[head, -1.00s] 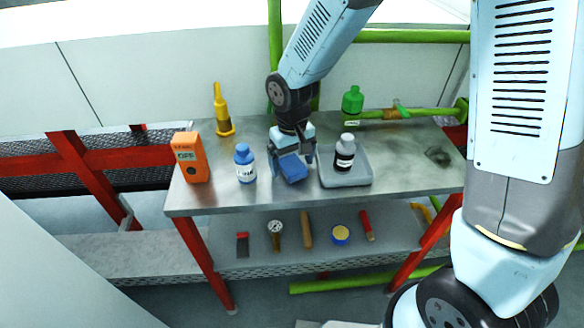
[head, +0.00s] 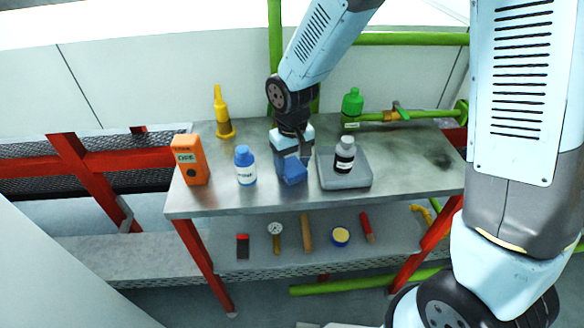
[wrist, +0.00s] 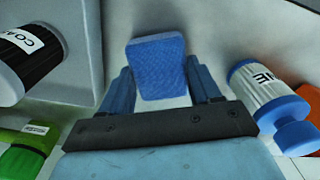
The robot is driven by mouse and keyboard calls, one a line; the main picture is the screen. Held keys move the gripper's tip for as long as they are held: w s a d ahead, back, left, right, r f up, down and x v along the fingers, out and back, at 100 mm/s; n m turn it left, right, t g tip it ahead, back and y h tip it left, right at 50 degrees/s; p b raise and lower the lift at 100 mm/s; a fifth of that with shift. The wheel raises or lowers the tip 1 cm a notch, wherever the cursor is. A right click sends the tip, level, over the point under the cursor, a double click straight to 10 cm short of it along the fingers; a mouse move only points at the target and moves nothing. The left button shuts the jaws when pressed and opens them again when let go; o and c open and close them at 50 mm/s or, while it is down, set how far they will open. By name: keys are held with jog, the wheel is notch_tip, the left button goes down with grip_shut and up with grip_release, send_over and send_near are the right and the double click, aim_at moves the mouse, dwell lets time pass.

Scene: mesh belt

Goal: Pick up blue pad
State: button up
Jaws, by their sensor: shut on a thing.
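The blue pad (head: 293,172) is a small textured block at the middle of the metal bench. In the wrist view the pad (wrist: 158,66) lies between the two fingers of my gripper (wrist: 160,88). In the head view my gripper (head: 291,167) points down over the bench and is shut on the pad. The pad sits at or close to the bench top; I cannot tell whether it touches it. The gripper hides part of the pad's back.
A white bottle with blue cap (head: 245,166) stands close left. A grey tray (head: 347,180) with a dark bottle (head: 344,155) is close right. An orange box (head: 190,160), yellow bottle (head: 221,112) and green bottle (head: 352,106) stand farther off. Bench space in front is clear.

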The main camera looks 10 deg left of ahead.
aim_at(293, 167)
jog(key=shift+r, duration=0.25)
jog(key=r, duration=0.3)
jog(key=shift+s+d+r, duration=0.15)
jog(key=shift+s+r, duration=0.05)
jog(key=s+d+r, duration=0.7)
jog(key=s+r, duration=0.2)
jog(key=s, duration=0.2)
jog(key=shift+s, duration=0.25)
jog(key=shift+d, duration=0.1)
